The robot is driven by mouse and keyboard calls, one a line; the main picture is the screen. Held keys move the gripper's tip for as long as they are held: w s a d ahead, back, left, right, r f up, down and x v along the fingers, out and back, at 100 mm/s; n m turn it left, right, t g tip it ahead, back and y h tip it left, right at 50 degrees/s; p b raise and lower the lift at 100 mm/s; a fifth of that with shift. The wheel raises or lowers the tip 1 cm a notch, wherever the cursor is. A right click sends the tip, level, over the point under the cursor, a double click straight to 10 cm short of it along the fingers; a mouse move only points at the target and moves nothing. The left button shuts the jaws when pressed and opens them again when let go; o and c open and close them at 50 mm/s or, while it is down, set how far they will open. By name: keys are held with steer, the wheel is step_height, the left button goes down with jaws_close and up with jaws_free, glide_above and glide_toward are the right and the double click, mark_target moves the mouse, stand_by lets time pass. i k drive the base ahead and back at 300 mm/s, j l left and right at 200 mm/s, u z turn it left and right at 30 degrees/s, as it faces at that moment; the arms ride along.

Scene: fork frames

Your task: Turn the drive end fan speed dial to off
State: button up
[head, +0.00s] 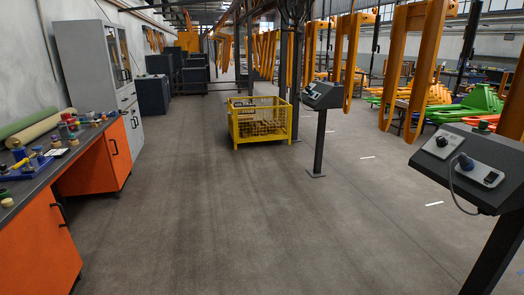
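A dark slanted control console (480,150) on a post stands at the near right. Its top carries a grey box with a black round dial (442,141), and a second grey box (488,178) with a small dark display and a dark knob (466,161) beside it. A cable loops down from this part. No label can be read, so I cannot tell which control is the drive end fan speed dial or where it is set. A second console (324,96) on a post stands farther off, its controls too small to make out. My gripper is not in view.
An orange workbench (90,165) with small parts on top and a grey cabinet (95,75) line the left wall. A yellow wire crate (259,121) stands mid-floor. Orange forks (415,60) hang at the right. The grey floor (240,220) ahead is clear.

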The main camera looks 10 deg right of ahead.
mark_target(441, 142)
steer(key=i+z, duration=0.5)
steer(key=i+j+z, duration=0.2)
steer(key=i+z, duration=0.3)
steer(key=i+j+z, duration=0.3)
steer(key=z, duration=0.15)
steer(key=i+j, duration=0.6)
steer(key=j+u, duration=0.05)
steer(key=j, duration=0.05)
